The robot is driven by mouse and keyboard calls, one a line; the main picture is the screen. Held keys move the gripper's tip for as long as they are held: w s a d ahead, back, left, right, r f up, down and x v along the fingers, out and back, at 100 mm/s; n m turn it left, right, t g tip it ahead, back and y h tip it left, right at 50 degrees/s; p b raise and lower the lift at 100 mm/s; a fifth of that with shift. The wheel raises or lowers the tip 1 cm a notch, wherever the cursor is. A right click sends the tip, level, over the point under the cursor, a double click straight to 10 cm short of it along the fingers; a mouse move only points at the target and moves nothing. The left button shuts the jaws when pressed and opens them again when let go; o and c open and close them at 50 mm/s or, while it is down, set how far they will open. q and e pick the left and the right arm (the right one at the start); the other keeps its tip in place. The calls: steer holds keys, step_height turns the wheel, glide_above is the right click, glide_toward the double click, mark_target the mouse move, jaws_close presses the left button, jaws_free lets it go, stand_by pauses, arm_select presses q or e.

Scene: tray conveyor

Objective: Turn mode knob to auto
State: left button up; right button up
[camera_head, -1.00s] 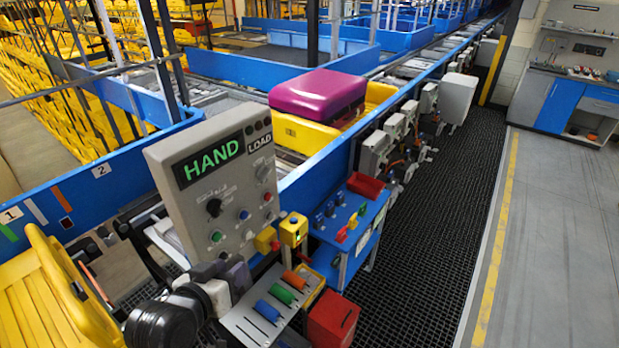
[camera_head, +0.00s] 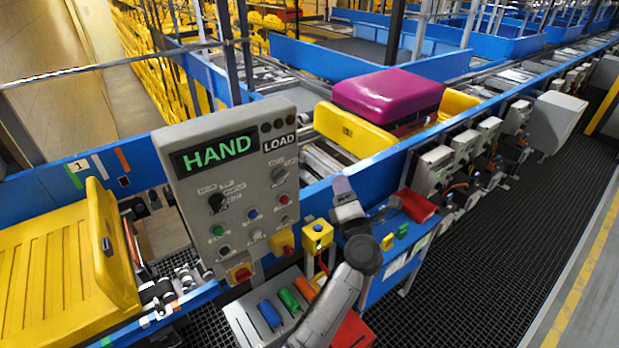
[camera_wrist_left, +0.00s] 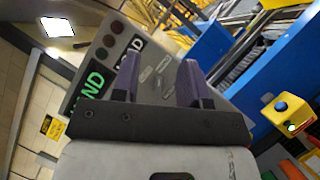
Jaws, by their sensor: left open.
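The grey control panel (camera_head: 232,180) shows HAND in green and LOAD beside it. A black knob (camera_head: 216,202) is below HAND, and a grey knob (camera_head: 280,175) is below LOAD. The small labels are too blurred to read, so I cannot tell which knob is marked mode. My left gripper (camera_head: 342,187) is just right of the panel, apart from both knobs. In the left wrist view my left gripper (camera_wrist_left: 159,78) is open and empty, its purple fingers pointing toward the panel (camera_wrist_left: 98,62). The panel's grey knob area shows between the fingers. My right gripper is not in view.
A yellow button box (camera_head: 317,236) stands right of the panel. Below are a rack (camera_head: 240,318) with coloured handles and a blue stand with a red bin (camera_head: 417,205). A magenta suitcase (camera_head: 388,92) rides in a yellow tray behind. An empty yellow tray (camera_head: 60,270) is left.

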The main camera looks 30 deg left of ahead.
mark_target(283, 179)
arm_select(q)
steer(key=s+a+f+n+g+y, duration=0.2)
steer(key=s+a+f+n+g, duration=0.35)
steer(key=g, duration=0.35)
steer(key=shift+n, duration=0.25)
steer(key=p+x, duration=0.1)
steer(key=x, duration=0.2)
steer(key=p+x, duration=0.1)
steer(key=x, duration=0.3)
steer(key=p+x, duration=0.1)
steer(key=x, duration=0.3)
steer(key=shift+w+r+p, duration=0.3)
steer(key=shift+r+p, duration=0.05)
steer(key=shift+p, duration=0.05)
steer(key=shift+x, duration=0.8)
steer(key=shift+f, duration=0.15)
jaws_close()
